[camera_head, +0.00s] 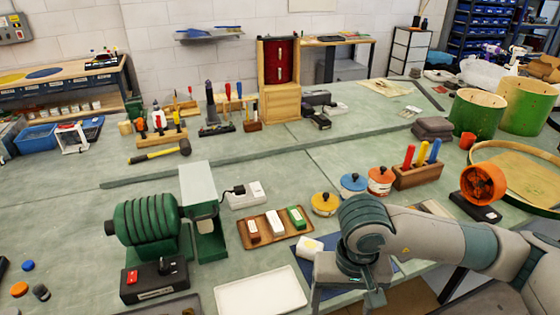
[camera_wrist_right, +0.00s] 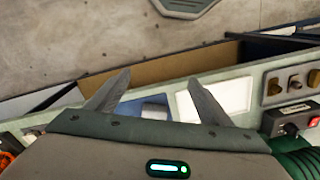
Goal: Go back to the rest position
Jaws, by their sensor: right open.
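My right gripper (camera_head: 347,293) hangs over the front edge of the green bench (camera_head: 330,165) in the head view, its arm coming in from the right. In the right wrist view my right gripper (camera_wrist_right: 156,84) has its two fingers wide apart with nothing between them. A blue mat (camera_head: 303,266) lies beside and partly behind the gripper, with a small white block (camera_head: 309,247) on it. My left gripper is not in view.
A white tray (camera_head: 262,292) lies left of the gripper. Behind it are a wooden tray (camera_head: 247,238) with three blocks and yellow, blue and orange tins (camera_head: 324,204). A green ribbed machine (camera_head: 147,222) stands at left, an orange fan (camera_head: 483,184) at right.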

